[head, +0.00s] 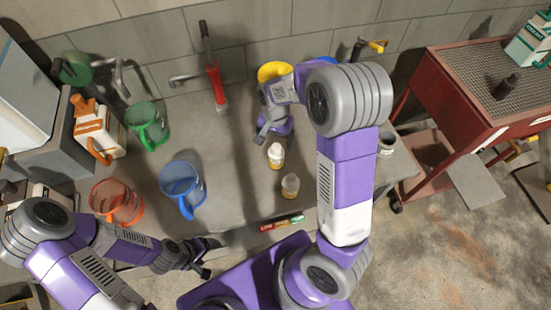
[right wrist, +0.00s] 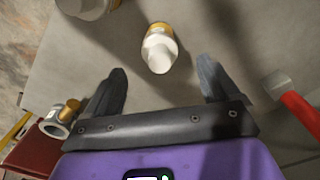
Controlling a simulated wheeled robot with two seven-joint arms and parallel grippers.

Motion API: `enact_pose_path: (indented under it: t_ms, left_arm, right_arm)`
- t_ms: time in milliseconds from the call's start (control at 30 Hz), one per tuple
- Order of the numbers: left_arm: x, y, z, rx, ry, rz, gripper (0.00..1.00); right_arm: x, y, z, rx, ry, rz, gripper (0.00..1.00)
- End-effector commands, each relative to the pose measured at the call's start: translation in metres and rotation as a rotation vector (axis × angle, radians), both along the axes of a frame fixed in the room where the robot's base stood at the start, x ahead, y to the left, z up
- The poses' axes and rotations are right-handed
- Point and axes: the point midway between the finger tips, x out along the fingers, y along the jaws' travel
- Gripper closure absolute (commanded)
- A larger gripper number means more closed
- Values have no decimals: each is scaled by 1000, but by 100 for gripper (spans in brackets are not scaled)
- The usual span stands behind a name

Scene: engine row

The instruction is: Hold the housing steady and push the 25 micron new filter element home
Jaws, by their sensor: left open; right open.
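I cannot make out a filter housing or a 25 micron filter element for certain. A small white-capped bottle with a yellow band (head: 276,155) stands on the grey bench. In the right wrist view it (right wrist: 160,48) lies ahead of and between the open fingers, not gripped. A second small pale container (head: 290,186) stands nearer the bench's front edge. A grey hollow cylinder (head: 386,143) is at the bench's right end, partly behind my right arm. My right gripper (head: 274,134) is open and empty, beyond the bottle. My left gripper (head: 209,257) is open and empty near the front edge.
Blue (head: 182,188), orange (head: 117,202) and green (head: 148,125) jugs stand on the left. A yellow one (head: 274,72) is behind my right gripper. A red-handled tool (head: 215,84) leans at the back. A red cart (head: 471,95) stands right. A small coloured packet (head: 281,222) lies in front.

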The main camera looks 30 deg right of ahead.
Motion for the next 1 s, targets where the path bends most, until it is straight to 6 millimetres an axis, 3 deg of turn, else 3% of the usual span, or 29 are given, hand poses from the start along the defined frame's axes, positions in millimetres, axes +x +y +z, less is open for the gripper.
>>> enact_pose_path:
  t_ms: [500,800,1000]
  left_arm:
    - [0,0,-6,0,0,0,20]
    - [0,0,-6,0,0,0,20]
    - [0,0,-6,0,0,0,20]
  right_arm:
    - [2,-5,-66,0,3,-1,12]
    - [3,-5,-69,-1,1,0,12]
    - [3,-5,-69,-1,1,0,42]
